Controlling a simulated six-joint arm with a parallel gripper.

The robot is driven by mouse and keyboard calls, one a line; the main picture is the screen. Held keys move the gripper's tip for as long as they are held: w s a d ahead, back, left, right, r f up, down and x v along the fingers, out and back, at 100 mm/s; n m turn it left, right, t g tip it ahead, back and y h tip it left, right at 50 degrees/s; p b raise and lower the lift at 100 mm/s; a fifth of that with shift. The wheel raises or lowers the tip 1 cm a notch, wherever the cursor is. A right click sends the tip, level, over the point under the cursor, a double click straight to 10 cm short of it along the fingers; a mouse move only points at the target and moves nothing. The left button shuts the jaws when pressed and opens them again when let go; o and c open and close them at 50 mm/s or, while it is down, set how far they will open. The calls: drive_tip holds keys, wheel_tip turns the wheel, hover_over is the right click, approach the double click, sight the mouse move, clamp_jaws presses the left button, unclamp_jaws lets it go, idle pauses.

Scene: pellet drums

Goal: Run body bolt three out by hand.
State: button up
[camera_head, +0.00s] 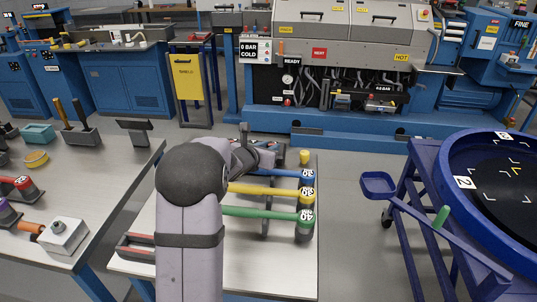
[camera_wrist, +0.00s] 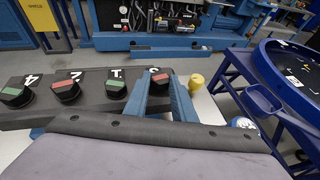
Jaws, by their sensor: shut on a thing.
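No bolt marked as body bolt three can be made out. In the wrist view a dark bar holds a row of black blocks with red or green tops and white marks. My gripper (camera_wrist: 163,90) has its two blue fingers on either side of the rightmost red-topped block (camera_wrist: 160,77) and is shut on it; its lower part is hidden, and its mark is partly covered. Blocks to its left include one with a green top (camera_wrist: 115,86) and one with a red top (camera_wrist: 66,86). In the head view my arm hides most of this.
Blue (camera_head: 285,174), yellow (camera_head: 270,190) and green (camera_head: 258,213) handled tools lie on the bench below my arm. A yellow-topped peg (camera_head: 304,157) stands close by. A blue stand with a round drum (camera_head: 449,200) is at right. Bare floor lies between.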

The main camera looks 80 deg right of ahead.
drive_tip(key=shift+r, duration=0.15)
drive_tip(key=o, duration=0.8)
drive_tip(key=shift+o, duration=1.3)
drive_tip(key=shift+a, duration=0.1)
drive_tip(key=shift+b+v, duration=0.85)
drive_tip(key=shift+v, duration=2.7)
